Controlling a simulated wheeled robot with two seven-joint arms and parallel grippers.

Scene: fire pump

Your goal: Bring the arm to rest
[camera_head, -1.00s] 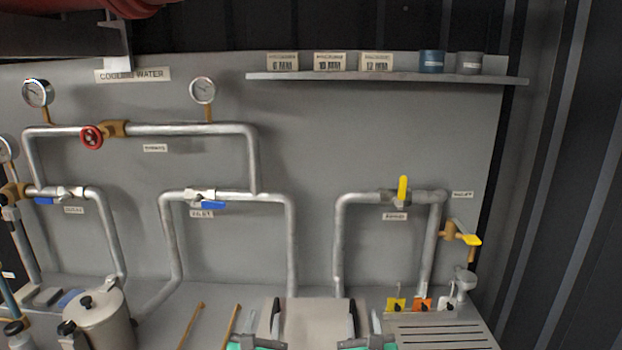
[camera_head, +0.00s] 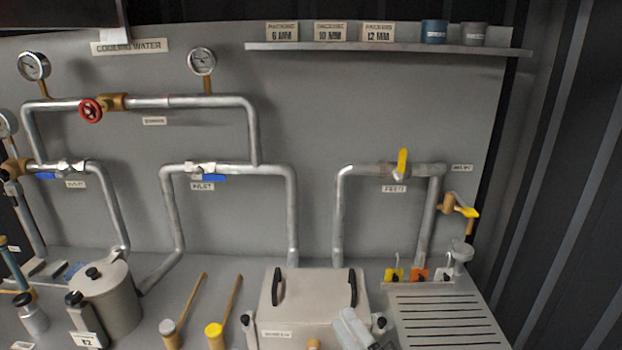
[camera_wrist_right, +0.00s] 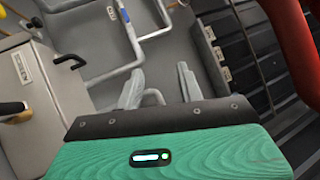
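My right gripper (camera_head: 354,320) shows at the bottom of the head view as two pale grey fingers, in front of the right front corner of the beige box (camera_head: 313,290). In the right wrist view the fingers of the right gripper (camera_wrist_right: 160,86) stand apart with nothing between them. The green wrist body fills the bottom of that view. The box with its black handle also shows at the left of the wrist view (camera_wrist_right: 30,85). My left gripper is in neither view.
A slotted drain plate (camera_head: 440,318) and coloured tags (camera_head: 420,274) lie right. Pipes with valves (camera_head: 205,168) run along the back panel; a shelf (camera_head: 388,47) is above.

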